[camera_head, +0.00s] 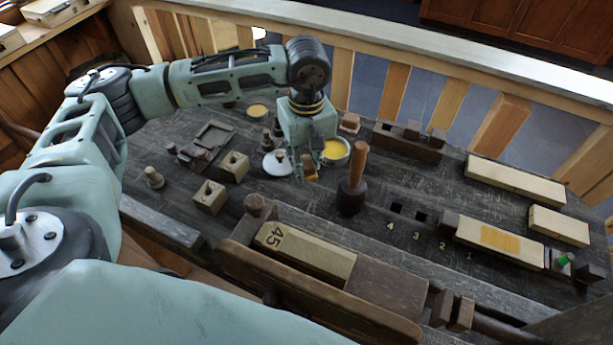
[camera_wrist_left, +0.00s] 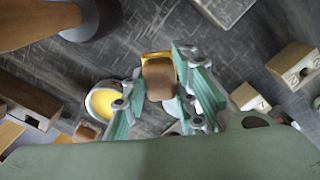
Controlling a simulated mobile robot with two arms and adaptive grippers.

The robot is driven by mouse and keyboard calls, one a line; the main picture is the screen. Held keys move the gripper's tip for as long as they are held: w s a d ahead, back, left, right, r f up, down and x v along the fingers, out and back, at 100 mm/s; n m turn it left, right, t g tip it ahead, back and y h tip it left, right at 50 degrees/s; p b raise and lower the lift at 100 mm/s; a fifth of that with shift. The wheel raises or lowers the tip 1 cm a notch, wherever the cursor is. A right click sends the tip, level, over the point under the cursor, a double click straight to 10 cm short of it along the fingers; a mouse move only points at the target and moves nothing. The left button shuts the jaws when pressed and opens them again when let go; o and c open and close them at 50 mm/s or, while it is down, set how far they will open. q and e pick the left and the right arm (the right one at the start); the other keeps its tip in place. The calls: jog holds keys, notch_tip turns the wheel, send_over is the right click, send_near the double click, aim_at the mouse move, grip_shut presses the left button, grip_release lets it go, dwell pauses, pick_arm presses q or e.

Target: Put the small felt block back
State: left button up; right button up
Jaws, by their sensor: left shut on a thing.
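The small felt block (camera_head: 311,174) is brown with a yellow face. My left gripper (camera_head: 306,172) is shut on it and holds it over the dark bench, between the white round dish and the mallet. In the left wrist view the block (camera_wrist_left: 158,80) sits between the two fingers of the gripper (camera_wrist_left: 155,90), with a yellow edge at its far side. Whether it touches the bench is unclear. Another brown block (camera_head: 349,122) stands behind the yellow tin. My right gripper is not in view.
A mallet (camera_head: 353,183) stands upright just right of the gripper. An open yellow tin (camera_head: 336,150) is close behind it, and a white dish (camera_head: 273,165) is to its left. Two holed blocks (camera_head: 209,197) stand nearer left. A plank marked 45 (camera_head: 300,252) lies in front.

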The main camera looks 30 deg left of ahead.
pick_arm(q)
jog(key=shift+f, duration=0.9)
notch_tip(320, 180, down, 4)
jog(key=shift+r+p, duration=0.2)
jog(key=shift+p, duration=0.3)
jog(key=shift+f, duration=0.1)
jog(key=shift+f+b, duration=0.15)
jog(key=shift+b, duration=0.2)
jog(key=o, duration=1)
jog(key=shift+o, duration=0.2)
